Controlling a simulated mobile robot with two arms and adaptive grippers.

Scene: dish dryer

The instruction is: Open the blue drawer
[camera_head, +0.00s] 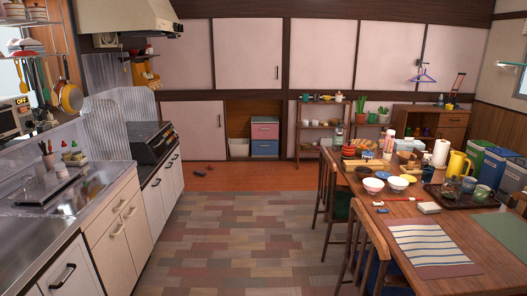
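The blue drawer (264,148) is the lower part of a small two-drawer unit, directly under a pink drawer (264,129). The unit stands low in an open recess in the far wall, near the middle of the view. The blue drawer looks shut, with its front facing me; its handle is too small to make out clearly. Neither my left gripper nor my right gripper shows in the head view, so I cannot see whether they are open or shut.
Patterned floor (240,225) is clear between the kitchen counter (95,205) on the left and the crowded dining table (490,250) with chairs on the right. A white bin (238,148) stands left of the drawers. Small dark red items lie on the wooden floor (240,178).

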